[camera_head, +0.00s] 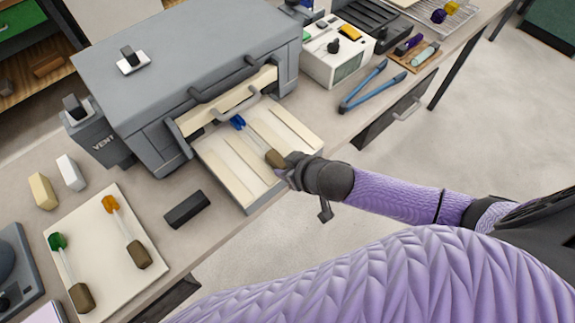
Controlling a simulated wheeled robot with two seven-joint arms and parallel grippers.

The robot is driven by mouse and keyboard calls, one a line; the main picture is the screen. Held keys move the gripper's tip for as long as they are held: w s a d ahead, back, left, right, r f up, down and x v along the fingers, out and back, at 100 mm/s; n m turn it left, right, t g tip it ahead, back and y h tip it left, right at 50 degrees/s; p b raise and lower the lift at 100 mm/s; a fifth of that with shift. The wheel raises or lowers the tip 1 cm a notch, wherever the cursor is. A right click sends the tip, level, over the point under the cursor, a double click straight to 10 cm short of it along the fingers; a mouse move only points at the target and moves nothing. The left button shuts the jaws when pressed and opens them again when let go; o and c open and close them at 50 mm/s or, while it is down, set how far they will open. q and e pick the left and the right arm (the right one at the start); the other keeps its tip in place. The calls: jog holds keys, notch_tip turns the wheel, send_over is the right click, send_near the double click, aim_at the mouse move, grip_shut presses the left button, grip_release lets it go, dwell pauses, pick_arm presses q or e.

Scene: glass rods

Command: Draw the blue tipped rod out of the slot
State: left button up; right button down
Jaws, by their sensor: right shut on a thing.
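The blue tipped rod lies on the cream slotted tray in front of the grey kiln box. Its blue tip (237,122) is near the box opening, and its brown handle (275,158) is toward the front edge. The thin clear shaft runs between them along a groove of the tray (222,178). My right gripper (287,166) is shut on the brown handle end; its fingers are partly hidden by the wrist. My left gripper is not in view.
The grey box (190,60) stands behind the tray. A cream board (100,285) at left holds an orange tipped rod (126,234) and a green tipped rod (70,272). A dark block (187,209) lies nearby. Blue tongs (370,88) lie to the right.

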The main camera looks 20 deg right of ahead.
jog(key=c, duration=0.5)
grip_release()
jog(key=shift+o, duration=1.3)
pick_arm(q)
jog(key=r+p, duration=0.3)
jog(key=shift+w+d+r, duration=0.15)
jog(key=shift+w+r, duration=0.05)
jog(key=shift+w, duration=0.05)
pick_arm(e)
jog(key=v, duration=1)
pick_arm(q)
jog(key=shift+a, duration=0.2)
pick_arm(e)
jog(key=shift+w, duration=0.1)
